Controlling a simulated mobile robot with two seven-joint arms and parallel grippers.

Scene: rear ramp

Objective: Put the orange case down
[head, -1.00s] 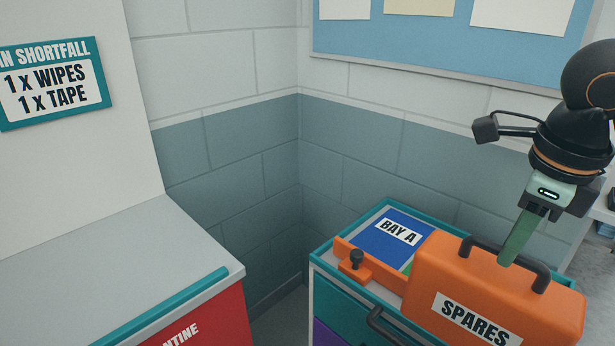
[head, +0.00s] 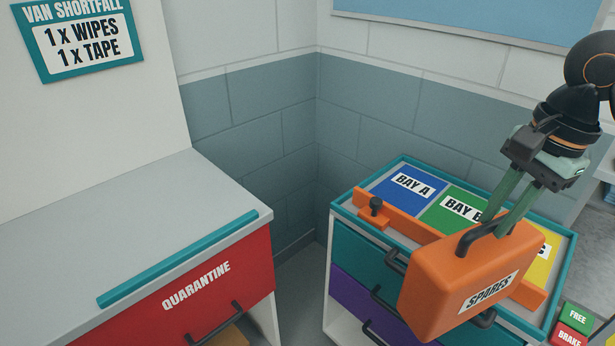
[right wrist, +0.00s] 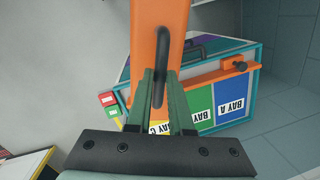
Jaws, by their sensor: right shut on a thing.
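The orange case (head: 462,276) labelled SPARES hangs tilted in the head view, in front of the trolley top and partly over its front edge. My right gripper (head: 505,220) is shut on its dark handle. In the right wrist view the handle (right wrist: 159,66) lies between the green fingers (right wrist: 159,98), with the case (right wrist: 150,30) beyond. I cannot tell how far the case is above the surfaces below it. My left gripper is not in view.
The trolley top has a blue BAY A (head: 400,184), a green BAY B (head: 447,208) and a yellow bay (head: 548,258), partly hidden. An orange bar (head: 400,221) with a black knob runs along its front. A grey counter (head: 130,225) above a red QUARANTINE drawer (head: 225,290) stands left.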

